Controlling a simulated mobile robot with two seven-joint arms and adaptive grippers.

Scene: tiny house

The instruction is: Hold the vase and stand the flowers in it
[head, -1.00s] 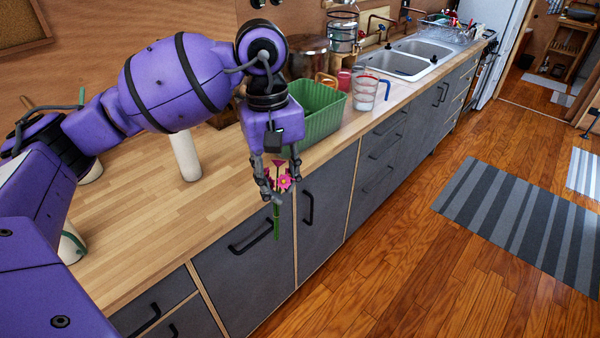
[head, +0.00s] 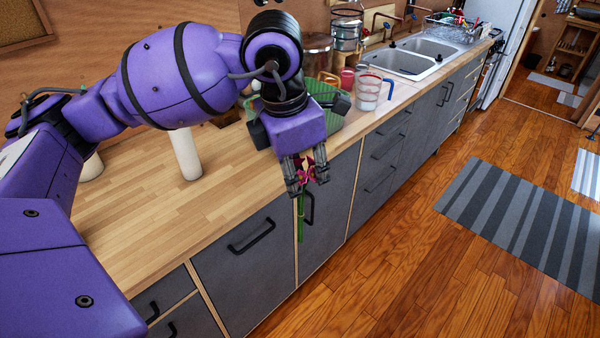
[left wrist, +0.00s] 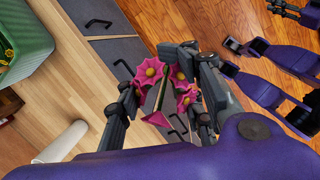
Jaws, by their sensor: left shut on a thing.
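My left gripper (head: 306,180) is shut on the pink flowers (head: 300,218). Their green stems hang straight down in front of the grey cabinet doors, beyond the counter edge. In the left wrist view the pink blooms with yellow centres (left wrist: 149,72) show between the fingers of my left gripper (left wrist: 170,95). A plain white cylinder (head: 186,155) stands on the counter left of the gripper and also shows in the left wrist view (left wrist: 60,143); I cannot tell if it is the vase. Part of what looks like my right gripper (left wrist: 287,9) shows at the top right, its fingers unclear.
A green basket (head: 330,122) sits behind the gripper, partly hidden by it. A measuring cup (head: 368,93) and a sink (head: 412,58) are farther along the counter (head: 130,225). The near counter top is mostly clear. A striped rug (head: 520,215) lies on the floor.

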